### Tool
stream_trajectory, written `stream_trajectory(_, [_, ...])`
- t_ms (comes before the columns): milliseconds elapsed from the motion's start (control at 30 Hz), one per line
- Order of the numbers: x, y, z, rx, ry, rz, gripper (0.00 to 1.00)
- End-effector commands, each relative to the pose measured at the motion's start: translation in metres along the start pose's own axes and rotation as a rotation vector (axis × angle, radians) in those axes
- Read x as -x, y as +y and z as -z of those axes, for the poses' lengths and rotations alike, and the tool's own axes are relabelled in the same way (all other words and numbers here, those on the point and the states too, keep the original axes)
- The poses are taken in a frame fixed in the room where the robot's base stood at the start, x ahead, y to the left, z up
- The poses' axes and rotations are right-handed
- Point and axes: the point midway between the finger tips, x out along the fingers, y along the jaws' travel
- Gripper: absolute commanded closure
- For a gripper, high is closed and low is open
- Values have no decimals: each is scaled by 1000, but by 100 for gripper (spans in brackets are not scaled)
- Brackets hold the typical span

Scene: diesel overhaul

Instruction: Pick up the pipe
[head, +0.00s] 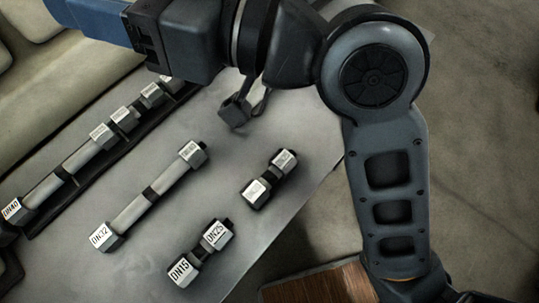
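A long grey pipe (131,215) with a dark band at its middle lies diagonally on the light table. Its pale hex ends carry labels, the near one reading DN32. A second long pipe (47,191) with an end labelled DN40 lies in a dark rack to the left. I cannot tell which one the task means. My gripper (237,111) is above the table, to the upper right of the DN32 pipe's far end and apart from it. Only part of its fingers shows below the arm, so its opening is hidden.
Two short fittings lie right of the DN32 pipe: one (201,253) labelled DN15 and DN25, and another (268,179) farther back. The dark rack (97,163) runs along the left. The table (310,150) has bare room at right. A brown wooden surface (318,285) is below right.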

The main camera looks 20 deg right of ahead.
Motion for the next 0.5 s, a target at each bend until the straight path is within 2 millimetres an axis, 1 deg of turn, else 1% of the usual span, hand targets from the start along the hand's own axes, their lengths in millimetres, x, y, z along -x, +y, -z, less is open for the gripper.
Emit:
stream_trajectory(33, [-3,-5,-1,64,-36,63,46])
stream_trajectory(133, [-6,-20,-8,176,-131,197,46])
stream_trajectory(267, [3,-34,-30,326,-285,364,46])
stream_trajectory(367, [19,-38,-54,435,-425,488,46])
stream_trajectory(467, [43,-35,-81,532,-584,608,46])
stream_trajectory(500, [55,-32,-92,567,-651,656,46])
